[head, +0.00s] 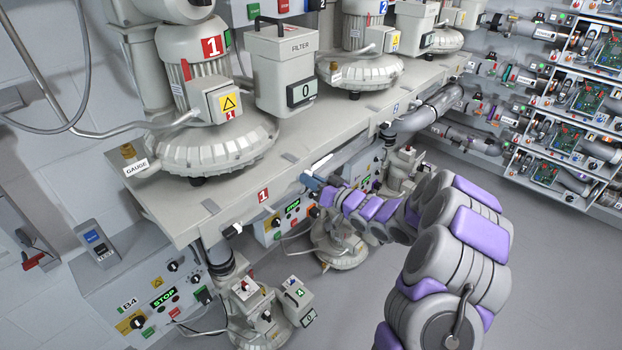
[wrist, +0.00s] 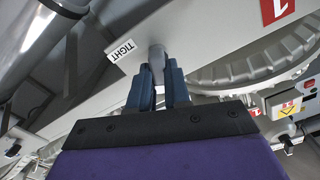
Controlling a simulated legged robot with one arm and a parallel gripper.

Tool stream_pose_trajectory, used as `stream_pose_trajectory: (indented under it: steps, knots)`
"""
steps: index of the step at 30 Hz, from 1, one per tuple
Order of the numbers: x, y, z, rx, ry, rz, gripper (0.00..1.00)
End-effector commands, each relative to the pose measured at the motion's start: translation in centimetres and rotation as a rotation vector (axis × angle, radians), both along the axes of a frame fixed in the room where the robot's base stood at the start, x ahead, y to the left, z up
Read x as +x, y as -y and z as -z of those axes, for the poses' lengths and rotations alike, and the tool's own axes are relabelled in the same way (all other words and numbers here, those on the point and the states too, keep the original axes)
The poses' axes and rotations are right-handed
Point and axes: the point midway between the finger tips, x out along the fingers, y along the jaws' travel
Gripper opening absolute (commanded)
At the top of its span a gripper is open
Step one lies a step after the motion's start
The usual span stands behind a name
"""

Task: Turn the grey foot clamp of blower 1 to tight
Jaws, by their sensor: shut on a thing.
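Blower 1 (head: 205,90), with a red 1 plate, stands on the bench at the left of the head view. My gripper (head: 312,183) is at the bench's front edge, right of the red 1 label on that edge. In the wrist view my gripper (wrist: 160,78) has its two blue fingers on either side of the grey foot clamp (wrist: 157,56), shut on its rounded end. A white TIGHT label (wrist: 121,50) is just left of the clamp. The clamp's lower part is hidden between the fingers. In the head view my gripper mostly hides the clamp.
The bench (head: 160,205) runs from front left to back right. Below it are a control box (head: 283,220) and more blowers. A filter box (head: 285,70) stands beside blower 1. A shelf rack (head: 570,110) lines the right wall. Grey floor (head: 560,270) is clear at the right.

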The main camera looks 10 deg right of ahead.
Motion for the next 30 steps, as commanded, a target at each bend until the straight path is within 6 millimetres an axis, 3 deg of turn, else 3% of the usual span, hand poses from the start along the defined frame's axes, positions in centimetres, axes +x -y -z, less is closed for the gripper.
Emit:
stream_pose_trajectory:
  steps: [11,30]
  knots:
    - [0.12,0.25,-0.22,0.173,-0.138,0.002,0.0]
    - [0.44,0.73,0.49,0.647,-0.475,0.005,0.0]
